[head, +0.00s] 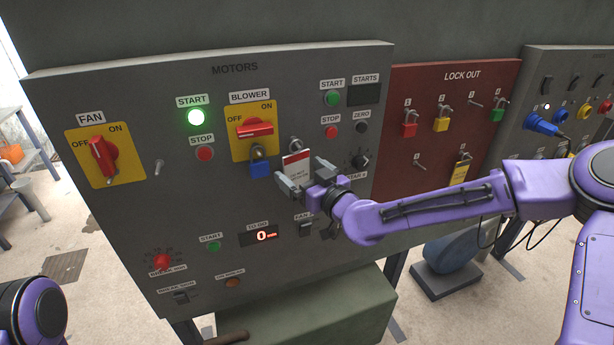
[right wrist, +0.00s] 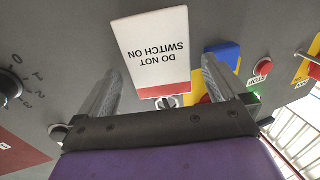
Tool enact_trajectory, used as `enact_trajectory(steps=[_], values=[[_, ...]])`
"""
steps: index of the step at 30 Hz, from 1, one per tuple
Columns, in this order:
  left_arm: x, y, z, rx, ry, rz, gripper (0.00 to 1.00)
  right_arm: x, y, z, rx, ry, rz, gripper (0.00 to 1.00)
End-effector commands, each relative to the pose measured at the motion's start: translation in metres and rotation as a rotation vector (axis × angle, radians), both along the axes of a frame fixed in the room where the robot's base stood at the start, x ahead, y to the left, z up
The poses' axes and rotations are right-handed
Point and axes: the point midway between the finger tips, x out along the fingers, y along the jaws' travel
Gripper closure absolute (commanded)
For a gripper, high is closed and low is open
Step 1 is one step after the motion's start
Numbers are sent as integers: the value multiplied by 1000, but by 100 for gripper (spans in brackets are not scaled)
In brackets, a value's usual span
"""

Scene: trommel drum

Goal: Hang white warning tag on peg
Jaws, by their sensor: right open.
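The white warning tag (head: 297,162) has a red band along its top and stands upright against the grey MOTORS panel, just right of the BLOWER switch. A metal peg (head: 296,145) shows directly above its red band, and the tag appears to hang from it. In the right wrist view the tag (right wrist: 152,48) shows upside down, reading DO NOT SWITCH ON, with the peg (right wrist: 168,101) at its red edge. My right gripper (head: 306,177) is open, its fingers apart on either side of the tag; I see no finger touching it. My left gripper is out of view.
A blue padlock (head: 260,166) hangs under the BLOWER switch (head: 254,131). A second, empty peg (head: 158,167) sits right of the FAN switch (head: 103,157). The red LOCK OUT board (head: 400,125) with several padlocks is behind my right arm. A black knob (head: 360,160) is close right.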

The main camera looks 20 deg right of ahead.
Motion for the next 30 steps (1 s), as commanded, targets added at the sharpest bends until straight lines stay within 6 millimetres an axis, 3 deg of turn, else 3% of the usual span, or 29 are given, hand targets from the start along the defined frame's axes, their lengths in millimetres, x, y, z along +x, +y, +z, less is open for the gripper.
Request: enact_trajectory(steps=[8,15,26,30], values=[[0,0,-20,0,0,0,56,-51,-15,-2,5,-4,0,0],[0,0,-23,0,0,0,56,-89,-27,1,1,-4,-1,0],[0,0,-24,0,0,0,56,-99,-30,0,29,8,-1,0],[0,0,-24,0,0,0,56,-95,-44,-4,333,108,-76,0]])
